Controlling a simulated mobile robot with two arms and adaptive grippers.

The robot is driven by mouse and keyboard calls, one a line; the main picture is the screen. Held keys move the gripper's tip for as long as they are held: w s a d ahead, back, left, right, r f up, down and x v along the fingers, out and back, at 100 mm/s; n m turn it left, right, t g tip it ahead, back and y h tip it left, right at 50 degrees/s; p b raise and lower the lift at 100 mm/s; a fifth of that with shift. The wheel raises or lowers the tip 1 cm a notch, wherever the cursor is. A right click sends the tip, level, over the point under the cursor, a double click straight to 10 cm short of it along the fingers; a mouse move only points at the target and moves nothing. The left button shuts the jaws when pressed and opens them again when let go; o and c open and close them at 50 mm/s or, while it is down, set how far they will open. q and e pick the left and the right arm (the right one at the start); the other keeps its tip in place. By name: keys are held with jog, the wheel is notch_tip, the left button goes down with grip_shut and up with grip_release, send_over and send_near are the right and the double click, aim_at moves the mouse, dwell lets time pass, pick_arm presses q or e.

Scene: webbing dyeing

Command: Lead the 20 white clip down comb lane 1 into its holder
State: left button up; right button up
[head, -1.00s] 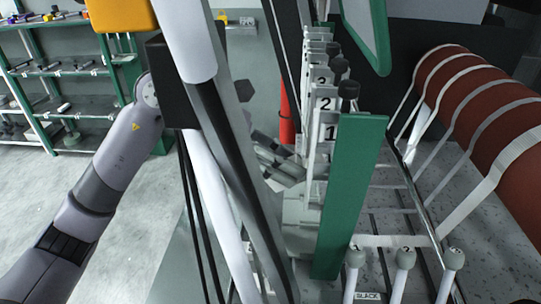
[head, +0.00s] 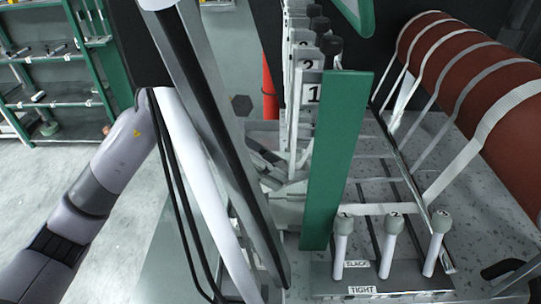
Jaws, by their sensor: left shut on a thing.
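My left gripper (head: 268,166) shows as grey fingers low beside the comb, left of the green upright plate (head: 336,160). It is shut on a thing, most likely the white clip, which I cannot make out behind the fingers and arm. Narrow white strips hang upright by the plates. The clip's holder cannot be made out. My right gripper is not in view.
Three round-knobbed levers (head: 391,240) stand at front right by SLACK and TIGHT labels (head: 362,290). A red-brown roll (head: 470,95) with pale webbing bands is at right. A red post (head: 270,85) stands behind the comb. Green shelving (head: 60,90) is at far left.

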pick_arm(q)
jog(key=f+y, duration=0.1)
jog(key=d+f+y, duration=0.1)
jog(key=shift+f+y+p, duration=0.3)
jog(key=shift+f+y, duration=0.1)
jog(key=f+y, duration=0.1)
jog(key=d+f+y, duration=0.1)
jog(key=f, duration=0.1)
jog(key=shift+w+y, duration=0.15)
jog(key=shift+y, duration=0.15)
jog(key=shift+f+b, duration=0.65)
jog(key=shift+f, duration=0.05)
jog(key=shift+f+b, duration=1.5)
jog(key=shift+b, duration=0.15)
jog(key=shift+a, duration=0.1)
jog(key=o, duration=1.3)
jog(key=shift+c, duration=0.2)
jog(key=shift+r, duration=0.1)
